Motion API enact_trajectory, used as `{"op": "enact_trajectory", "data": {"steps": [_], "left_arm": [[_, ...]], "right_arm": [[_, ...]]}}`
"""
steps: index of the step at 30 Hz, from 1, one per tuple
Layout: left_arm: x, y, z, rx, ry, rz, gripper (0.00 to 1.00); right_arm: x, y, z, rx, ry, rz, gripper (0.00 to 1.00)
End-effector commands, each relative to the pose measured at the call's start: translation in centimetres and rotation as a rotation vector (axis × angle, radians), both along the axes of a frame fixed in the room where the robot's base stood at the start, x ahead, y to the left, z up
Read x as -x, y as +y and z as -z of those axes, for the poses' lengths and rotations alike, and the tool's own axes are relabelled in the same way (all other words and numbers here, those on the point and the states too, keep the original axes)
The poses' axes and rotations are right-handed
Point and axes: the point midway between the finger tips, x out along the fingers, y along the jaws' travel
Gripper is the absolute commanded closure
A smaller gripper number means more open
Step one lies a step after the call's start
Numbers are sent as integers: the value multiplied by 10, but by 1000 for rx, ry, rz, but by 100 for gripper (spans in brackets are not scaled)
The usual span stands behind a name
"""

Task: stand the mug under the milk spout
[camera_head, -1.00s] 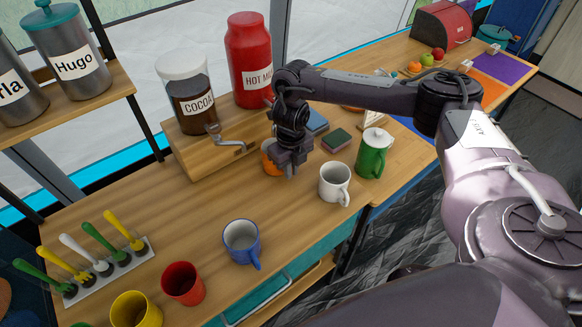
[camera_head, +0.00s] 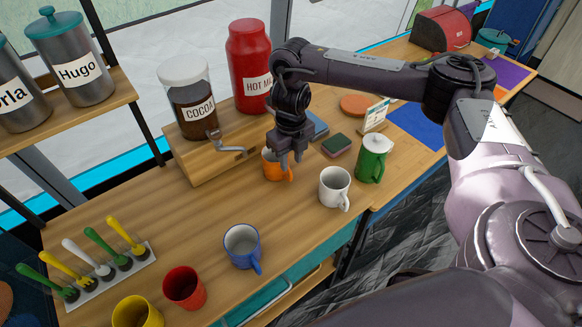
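An orange mug (camera_head: 273,170) stands upright on the wooden counter in front of the dispensers, its handle toward the lower right. My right gripper (camera_head: 292,160) points down at the mug's upper right side, with its two fingers apart; whether they touch the mug is unclear. The red hot milk dispenser (camera_head: 248,52) stands behind, partly covered by my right arm. Its spout is hidden, so I cannot tell how the mug lies relative to it. My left gripper is out of view.
The cocoa jar (camera_head: 196,110) with a metal spout stands left on a wooden stand (camera_head: 205,163). White (camera_head: 334,187), blue-rimmed (camera_head: 242,247), red (camera_head: 184,287), yellow (camera_head: 137,312) and lidded green (camera_head: 372,160) mugs stand nearby. The counter's left middle is clear.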

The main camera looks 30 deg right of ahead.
Motion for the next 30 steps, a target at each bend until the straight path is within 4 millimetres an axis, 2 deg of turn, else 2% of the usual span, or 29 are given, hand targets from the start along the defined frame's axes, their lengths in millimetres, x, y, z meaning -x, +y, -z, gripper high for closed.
{"op": "enact_trajectory", "data": {"steps": [1,3,9,30], "left_arm": [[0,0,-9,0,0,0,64],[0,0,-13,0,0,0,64],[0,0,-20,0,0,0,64],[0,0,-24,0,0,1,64]], "right_arm": [[-1,0,-18,2,-4,-3,69],[-1,0,-30,2,-4,-1,69],[0,0,-53,1,0,-1,69],[0,0,-61,0,1,0,69]]}}
